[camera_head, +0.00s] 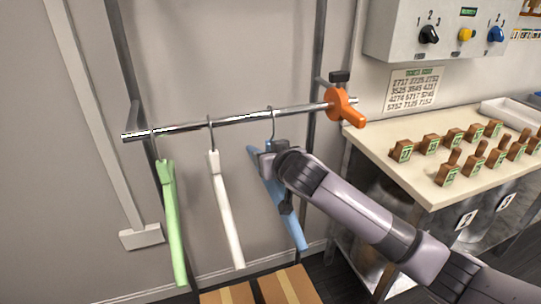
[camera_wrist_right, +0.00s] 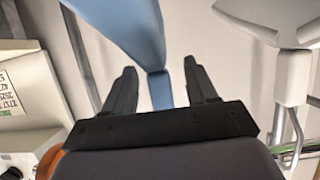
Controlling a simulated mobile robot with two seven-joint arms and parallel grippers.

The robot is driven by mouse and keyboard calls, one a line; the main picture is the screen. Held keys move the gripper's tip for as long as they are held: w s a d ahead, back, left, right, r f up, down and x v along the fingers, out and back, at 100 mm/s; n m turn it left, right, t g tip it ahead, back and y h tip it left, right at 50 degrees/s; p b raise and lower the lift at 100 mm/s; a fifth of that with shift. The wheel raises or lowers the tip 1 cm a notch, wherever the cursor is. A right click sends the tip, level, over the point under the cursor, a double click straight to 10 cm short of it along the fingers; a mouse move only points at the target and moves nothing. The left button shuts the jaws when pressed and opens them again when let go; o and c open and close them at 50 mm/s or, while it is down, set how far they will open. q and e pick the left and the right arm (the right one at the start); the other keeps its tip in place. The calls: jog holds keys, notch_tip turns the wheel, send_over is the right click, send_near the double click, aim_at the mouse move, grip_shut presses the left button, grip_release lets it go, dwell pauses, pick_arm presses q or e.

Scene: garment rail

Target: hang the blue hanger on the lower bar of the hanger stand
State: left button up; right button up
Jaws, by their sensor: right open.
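The blue hanger (camera_head: 285,215) hangs below the metal bar (camera_head: 235,120) of the stand. Its hook (camera_head: 272,122) reaches up to the bar and appears to be over it. My right gripper (camera_head: 266,158) is at the hanger's neck, below the bar, and partly hides it. In the right wrist view the blue hanger (camera_wrist_right: 125,25) narrows to a neck between the two spread fingers of my right gripper (camera_wrist_right: 160,68), with gaps on both sides. My left gripper is in neither view.
A white hanger (camera_head: 225,205) and a green hanger (camera_head: 171,220) hang to the left on the same bar. An orange clamp (camera_head: 342,105) sits at the bar's right end. A counter (camera_head: 400,165) with several tagged blocks stands to the right, under a control box (camera_head: 440,30).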

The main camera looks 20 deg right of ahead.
aim_at(305, 251)
jog(key=shift+v, duration=3.55)
jog(key=shift+g, duration=0.9)
jog(key=s+f, duration=0.2)
jog(key=f, duration=0.1)
jog(key=s+f, duration=0.2)
jog(key=s, duration=0.1)
jog(key=shift+a+f, duration=0.25)
jog(key=shift+f, duration=0.15)
jog(key=s+f+g, duration=0.1)
jog(key=s+f, duration=0.1)
jog(key=s+f+g, duration=0.1)
jog(key=s+f, duration=0.1)
jog(key=s, duration=0.1)
jog(key=s+f, duration=0.3)
jog(key=shift+s+d+n+g, duration=0.25)
jog(key=shift+d+n+g, duration=0.15)
jog(key=s+d+f+g, duration=0.2)
jog(key=s+f+g, duration=0.1)
jog(key=s, duration=0.7)
jog(key=s+d+f+g, duration=0.3)
jog(key=s+f, duration=0.1)
jog(key=s, duration=0.6)
jog(key=w+a+f+n+t+y+p, duration=0.1)
jog(key=w+a+t+p, duration=0.2)
jog(key=w+t+p, duration=0.3)
jog(key=shift+w+a+f+t+y+p, duration=0.25)
jog(key=shift+w+f+t+y+p, duration=0.15)
jog(key=shift+t+p, duration=0.45)
